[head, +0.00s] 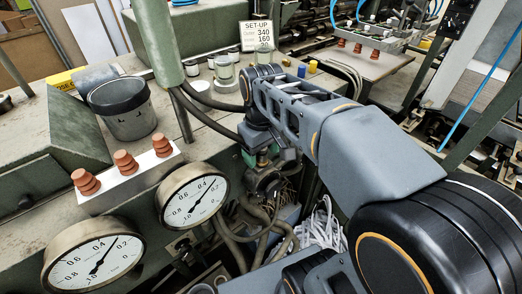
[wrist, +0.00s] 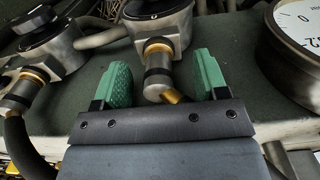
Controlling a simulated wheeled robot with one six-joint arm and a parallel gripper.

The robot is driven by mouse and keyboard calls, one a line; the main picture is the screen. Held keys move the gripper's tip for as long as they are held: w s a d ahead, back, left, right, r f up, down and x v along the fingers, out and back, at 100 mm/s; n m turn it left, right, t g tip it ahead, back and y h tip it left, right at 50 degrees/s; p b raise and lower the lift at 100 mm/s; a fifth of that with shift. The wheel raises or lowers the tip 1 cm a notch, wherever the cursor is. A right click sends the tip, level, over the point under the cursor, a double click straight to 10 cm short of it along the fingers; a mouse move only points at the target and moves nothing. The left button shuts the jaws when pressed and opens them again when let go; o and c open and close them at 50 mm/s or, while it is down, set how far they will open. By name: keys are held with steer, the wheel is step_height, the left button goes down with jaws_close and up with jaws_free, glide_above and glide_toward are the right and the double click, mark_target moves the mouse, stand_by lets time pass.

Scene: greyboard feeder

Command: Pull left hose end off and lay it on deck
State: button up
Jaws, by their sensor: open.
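My gripper (wrist: 163,85) is open in the wrist view, with its green pads on either side of a fitting (wrist: 157,78). The fitting has a brass collar, a black band and a grey metal end with a brass tip. It hangs from a metal valve body (wrist: 165,27), with a visible gap to each pad. A second fitting (wrist: 20,92) at left carries a black hose (wrist: 22,150) running down. I cannot tell which is the task's left hose end. In the head view, my gripper (head: 264,158) is low beside the deck (head: 203,118), and the fittings are mostly hidden there.
Two round gauges (head: 192,196) (head: 93,257) stand along the front. A white strip (head: 128,173) with orange cones, a grey bucket (head: 124,108) and small jars (head: 223,69) sit on the deck. Loose hoses (head: 262,228) hang below my gripper.

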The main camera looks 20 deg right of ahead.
steer(key=shift+c, duration=0.5)
jaws_close()
steer(key=shift+r, duration=0.15)
steer(key=shift+r+p, duration=2.5)
steer(key=shift+r, duration=0.4)
